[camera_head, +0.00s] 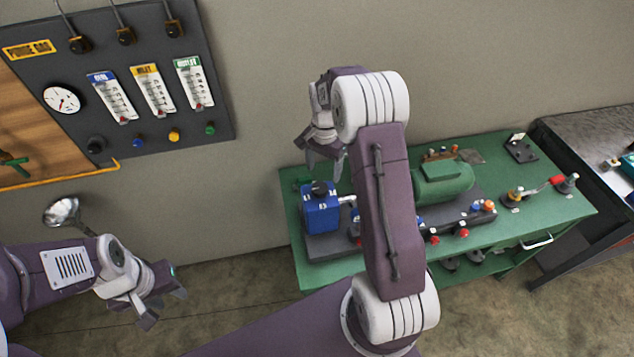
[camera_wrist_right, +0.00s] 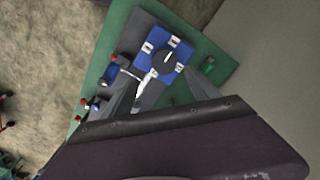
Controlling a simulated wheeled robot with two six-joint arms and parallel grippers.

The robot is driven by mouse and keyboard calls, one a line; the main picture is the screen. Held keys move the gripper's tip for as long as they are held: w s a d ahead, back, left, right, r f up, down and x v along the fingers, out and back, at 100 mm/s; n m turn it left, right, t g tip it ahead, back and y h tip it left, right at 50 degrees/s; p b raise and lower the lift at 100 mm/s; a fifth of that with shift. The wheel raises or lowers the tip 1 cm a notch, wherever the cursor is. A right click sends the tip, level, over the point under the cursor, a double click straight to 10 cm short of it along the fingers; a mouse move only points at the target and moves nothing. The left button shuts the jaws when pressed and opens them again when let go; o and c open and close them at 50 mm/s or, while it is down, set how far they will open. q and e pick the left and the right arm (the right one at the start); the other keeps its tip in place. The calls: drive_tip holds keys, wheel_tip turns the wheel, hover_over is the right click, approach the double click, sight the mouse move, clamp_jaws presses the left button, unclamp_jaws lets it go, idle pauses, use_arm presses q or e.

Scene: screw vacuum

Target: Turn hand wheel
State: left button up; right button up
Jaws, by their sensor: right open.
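A blue block (camera_head: 320,212) stands at the left end of the green bench. A dark round knob, which looks like the hand wheel (camera_head: 319,188), sits on top of it. In the right wrist view the hand wheel (camera_wrist_right: 164,62) lies on the blue block (camera_wrist_right: 182,52), just ahead of the fingers. My right gripper (camera_head: 325,162) is open and empty above the hand wheel, its fingers pointing down; its fingers also show in the wrist view (camera_wrist_right: 158,88). I see no contact. My left gripper (camera_head: 166,306) is open and empty, low at the left, far from the bench.
The green bench (camera_head: 550,213) also carries a green motor (camera_head: 443,182), pipe fittings and red and blue knobs. My right arm hides part of it. A dark panel (camera_head: 200,60) with gauges hangs on the wall at left. A dark table (camera_head: 590,135) stands at right.

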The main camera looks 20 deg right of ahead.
sight(321, 188)
drive_tip(key=f, duration=0.2)
drive_tip(key=a+f+p, duration=0.1)
drive_tip(key=f, duration=0.1)
drive_tip(key=w+f+p, duration=0.1)
drive_tip(key=f, duration=0.1)
drive_tip(key=shift+a+f, duration=0.3)
drive_tip(key=shift+s+d+f+p, duration=0.1)
drive_tip(key=shift+d+f+p, duration=0.1)
drive_tip(key=shift+f, duration=0.3)
drive_tip(key=shift+d+f+p, duration=0.1)
drive_tip(key=shift+f+p, duration=0.05)
drive_tip(key=shift+f, duration=0.3)
drive_tip(key=shift+s+d+f, duration=0.1)
drive_tip(key=shift+s+d, duration=0.05)
drive_tip(key=shift+d, duration=0.05)
use_arm(q)
drive_tip(key=r, duration=0.2)
drive_tip(key=shift+w+a+r, duration=0.25)
drive_tip(key=shift+a+r, duration=0.1)
use_arm(e)
drive_tip(key=shift+a, duration=0.1)
drive_tip(key=shift+a, duration=0.15)
drive_tip(key=c, duration=1.4)
use_arm(q)
drive_tip(key=shift+w+a, duration=0.1)
use_arm(e)
drive_tip(key=shift+o, duration=0.2)
